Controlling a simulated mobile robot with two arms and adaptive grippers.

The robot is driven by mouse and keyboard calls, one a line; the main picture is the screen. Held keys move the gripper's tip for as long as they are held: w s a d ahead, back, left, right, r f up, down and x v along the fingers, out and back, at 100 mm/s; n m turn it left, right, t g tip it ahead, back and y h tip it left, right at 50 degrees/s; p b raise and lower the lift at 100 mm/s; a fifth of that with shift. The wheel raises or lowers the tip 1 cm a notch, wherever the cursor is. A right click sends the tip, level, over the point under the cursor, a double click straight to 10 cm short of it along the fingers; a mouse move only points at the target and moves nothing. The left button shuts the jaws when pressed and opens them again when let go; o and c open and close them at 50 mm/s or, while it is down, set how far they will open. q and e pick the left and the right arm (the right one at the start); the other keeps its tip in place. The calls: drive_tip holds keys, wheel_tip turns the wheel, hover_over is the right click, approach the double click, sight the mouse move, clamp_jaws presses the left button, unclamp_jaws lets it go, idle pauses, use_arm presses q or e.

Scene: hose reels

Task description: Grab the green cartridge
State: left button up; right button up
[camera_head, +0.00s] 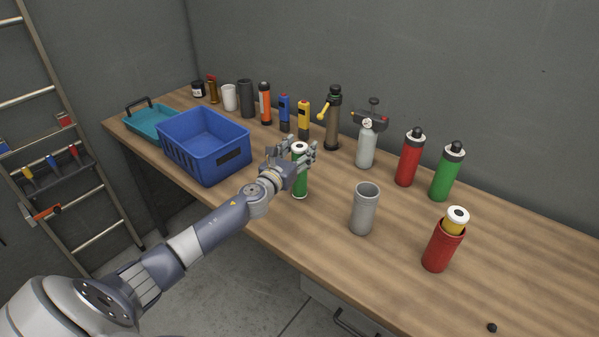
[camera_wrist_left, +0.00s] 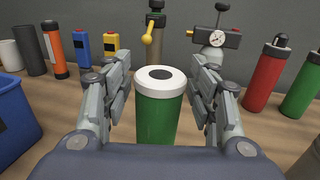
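The green cartridge (camera_head: 300,187) stands upright on the workbench, with a white top and a dark hole in its middle. It also shows in the left wrist view (camera_wrist_left: 158,122). My left gripper (camera_head: 298,153) is at its upper part, with one finger on each side. In the left wrist view the fingers (camera_wrist_left: 161,92) are open, and a gap shows between each finger and the cartridge. My right gripper is not in view.
A blue crate (camera_head: 176,160) stands left of the cartridge. A grey empty cup (camera_head: 363,212) and a red holder (camera_head: 440,249) with a yellow cartridge stand to the right. Bottles and tools line the back, including a pump with a gauge (camera_head: 366,148). The front right bench is mostly clear.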

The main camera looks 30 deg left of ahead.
use_arm(q)
drive_tip(key=c, duration=0.9)
clamp_jaws()
drive_tip(key=shift+r, duration=0.1)
